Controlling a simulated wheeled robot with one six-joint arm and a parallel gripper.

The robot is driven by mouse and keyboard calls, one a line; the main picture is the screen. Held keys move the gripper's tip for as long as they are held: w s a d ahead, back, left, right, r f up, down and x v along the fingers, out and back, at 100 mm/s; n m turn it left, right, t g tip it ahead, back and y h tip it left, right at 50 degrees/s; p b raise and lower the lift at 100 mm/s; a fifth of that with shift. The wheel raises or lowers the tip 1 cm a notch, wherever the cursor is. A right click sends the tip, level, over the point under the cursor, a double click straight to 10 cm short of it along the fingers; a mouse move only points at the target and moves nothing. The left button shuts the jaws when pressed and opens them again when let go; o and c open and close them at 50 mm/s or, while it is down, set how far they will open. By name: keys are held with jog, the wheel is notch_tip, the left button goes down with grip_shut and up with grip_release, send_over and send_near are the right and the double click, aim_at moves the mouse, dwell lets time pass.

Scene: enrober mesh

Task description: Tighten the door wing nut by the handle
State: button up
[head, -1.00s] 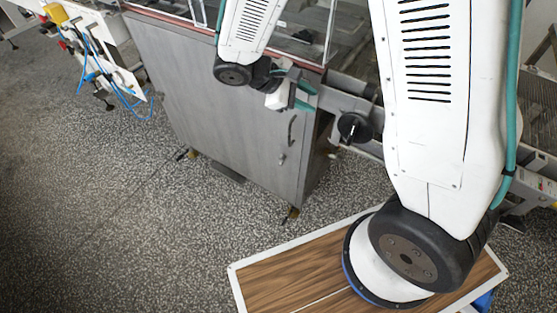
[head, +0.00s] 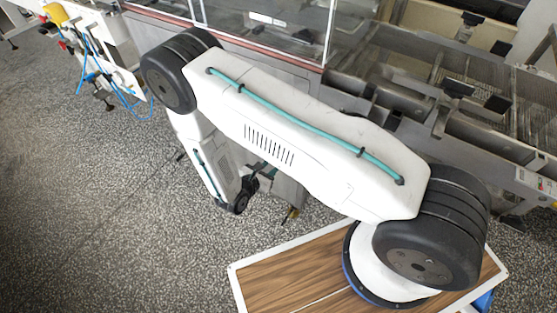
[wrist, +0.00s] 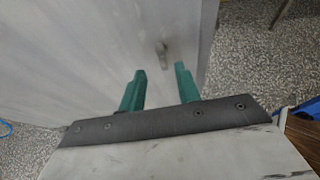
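In the wrist view the grey metal door (wrist: 80,50) fills the left and middle. A small grey metal fitting (wrist: 163,55) stands out from it, just beyond the fingertips; I cannot tell whether it is the wing nut or the handle. My gripper (wrist: 161,72) has two green fingers spread apart with nothing between them. The fitting appears in line with the gap, with the fingers apart from it. The handle, wing nut and fingers are hidden there.
A glass-walled machine (head: 265,35) stands above the cabinet. A metal conveyor frame (head: 440,110) extends to the right. A white unit with blue hoses (head: 105,60) stands at the far left. The speckled floor (head: 90,220) in front is clear.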

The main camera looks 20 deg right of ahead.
jog(key=x, duration=0.7)
jog(key=shift+d, duration=0.1)
grip_shut()
